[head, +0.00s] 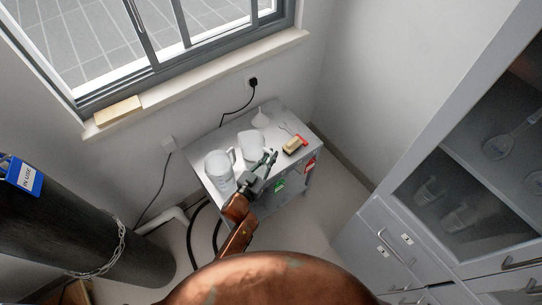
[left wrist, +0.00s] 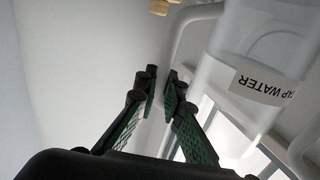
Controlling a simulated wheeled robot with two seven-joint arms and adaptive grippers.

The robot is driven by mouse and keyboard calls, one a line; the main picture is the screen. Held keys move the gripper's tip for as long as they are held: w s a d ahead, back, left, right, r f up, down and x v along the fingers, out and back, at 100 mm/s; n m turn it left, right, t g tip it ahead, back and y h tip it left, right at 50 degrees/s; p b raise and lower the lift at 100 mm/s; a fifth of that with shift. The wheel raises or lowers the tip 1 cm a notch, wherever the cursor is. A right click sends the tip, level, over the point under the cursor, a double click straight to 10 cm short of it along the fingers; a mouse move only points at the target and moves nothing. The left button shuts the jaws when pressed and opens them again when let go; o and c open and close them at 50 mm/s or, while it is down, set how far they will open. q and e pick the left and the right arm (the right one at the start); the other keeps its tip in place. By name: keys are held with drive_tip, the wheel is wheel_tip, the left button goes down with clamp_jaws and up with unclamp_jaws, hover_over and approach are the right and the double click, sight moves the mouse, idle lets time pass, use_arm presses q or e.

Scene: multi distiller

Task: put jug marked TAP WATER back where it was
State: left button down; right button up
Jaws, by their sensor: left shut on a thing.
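The jug marked TAP WATER (left wrist: 265,70) fills the right of the left wrist view, its label reading upside down. My left gripper (left wrist: 165,85) is shut on its handle, the fingers close together around it. In the head view my left gripper (head: 268,160) is at the right side of a white jug (head: 250,147), which seems to be the held one. A second white jug (head: 218,172) stands to its left and nearer. The labels are not readable in the head view. I cannot tell whether the held jug touches the tabletop. My right gripper is not in view.
The small grey table (head: 202,140) stands against the wall under the window. A white funnel (head: 261,119) and a wooden block with a red part (head: 294,145) are on it. A dark gas cylinder (head: 85,235) stands left; a grey cabinet (head: 400,225) stands right.

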use_arm(q)
drive_tip(key=c, duration=2)
unclamp_jaws()
drive_tip(key=shift+f, duration=0.15)
drive_tip(key=shift+c, duration=0.2)
drive_tip(key=shift+r, duration=0.25)
drive_tip(key=p+v, duration=0.2)
drive_tip(key=v, duration=1)
drive_tip(key=shift+f, duration=0.2)
